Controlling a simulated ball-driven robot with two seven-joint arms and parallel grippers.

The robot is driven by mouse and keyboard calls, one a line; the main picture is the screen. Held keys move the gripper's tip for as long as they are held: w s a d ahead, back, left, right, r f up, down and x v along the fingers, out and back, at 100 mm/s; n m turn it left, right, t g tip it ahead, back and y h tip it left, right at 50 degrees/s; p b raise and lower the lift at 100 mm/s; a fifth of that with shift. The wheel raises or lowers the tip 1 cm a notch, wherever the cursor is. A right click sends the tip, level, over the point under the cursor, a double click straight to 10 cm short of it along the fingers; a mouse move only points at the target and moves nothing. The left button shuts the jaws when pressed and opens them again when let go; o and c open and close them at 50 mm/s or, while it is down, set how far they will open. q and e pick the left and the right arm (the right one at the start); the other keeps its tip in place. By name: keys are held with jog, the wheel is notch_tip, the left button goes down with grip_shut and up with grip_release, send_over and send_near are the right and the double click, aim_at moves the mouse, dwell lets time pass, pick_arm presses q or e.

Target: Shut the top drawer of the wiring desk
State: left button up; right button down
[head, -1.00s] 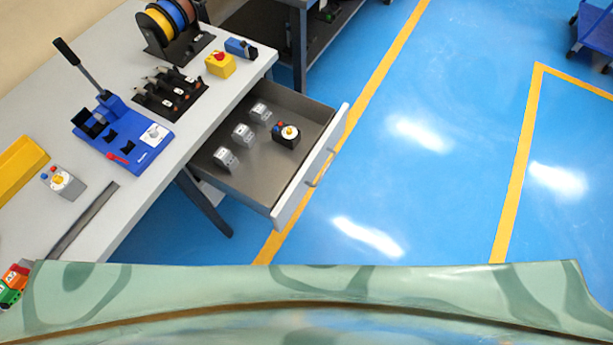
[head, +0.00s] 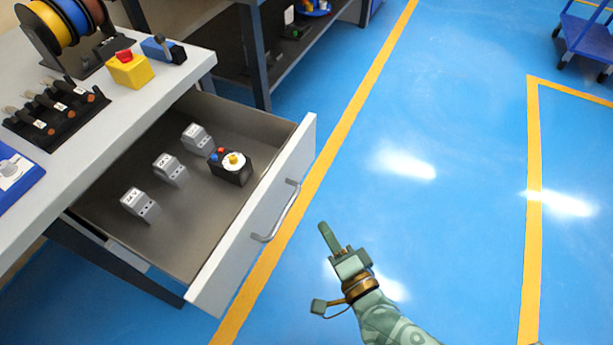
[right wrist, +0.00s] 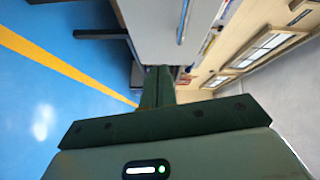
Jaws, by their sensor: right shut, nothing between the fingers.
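The top drawer (head: 236,254) of the wiring desk (head: 110,128) stands pulled well out in the head view. Its pale front panel carries a curved grey bar handle (head: 279,212). Several grey modules and a dark box with coloured knobs sit inside it. My right gripper (head: 323,227) is shut and empty, in front of the drawer and to the right of the handle, apart from it in the picture. In the right wrist view the shut fingers (right wrist: 158,72) point toward a pale grey panel, which looks like the drawer front. My left gripper is not in view.
On the desk top are cable spools (head: 65,25), a yellow box with a red button (head: 130,70) and a black rack of tools (head: 58,112). A dark shelf unit (head: 255,60) stands beyond the drawer. The blue floor (head: 430,240) at right is clear; a blue cart (head: 585,38) is far off.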

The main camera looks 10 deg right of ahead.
notch_tip(320, 180, up, 4)
jog(key=d+m+t+h, duration=0.1)
jog(key=m, duration=0.2)
jog(key=m+h+b, duration=0.1)
jog(key=b, duration=0.1)
send_near(296, 162)
jog(key=w+d, duration=0.3)
jog(key=w+a, duration=0.1)
jog(key=w+a+b, duration=0.1)
jog(key=a, duration=0.1)
jog(key=shift+w+f, duration=0.25)
jog(key=shift+f, duration=0.15)
jog(key=shift+w+a+r, duration=0.1)
jog(key=shift+w+a, duration=0.2)
jog(key=shift+a, duration=0.05)
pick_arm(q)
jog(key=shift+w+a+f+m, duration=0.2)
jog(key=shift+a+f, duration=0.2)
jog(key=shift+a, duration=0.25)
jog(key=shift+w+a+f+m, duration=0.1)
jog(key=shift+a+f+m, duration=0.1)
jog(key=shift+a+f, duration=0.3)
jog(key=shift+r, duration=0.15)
pick_arm(e)
jog(key=shift+a+r, duration=0.1)
jog(key=shift+a, duration=0.05)
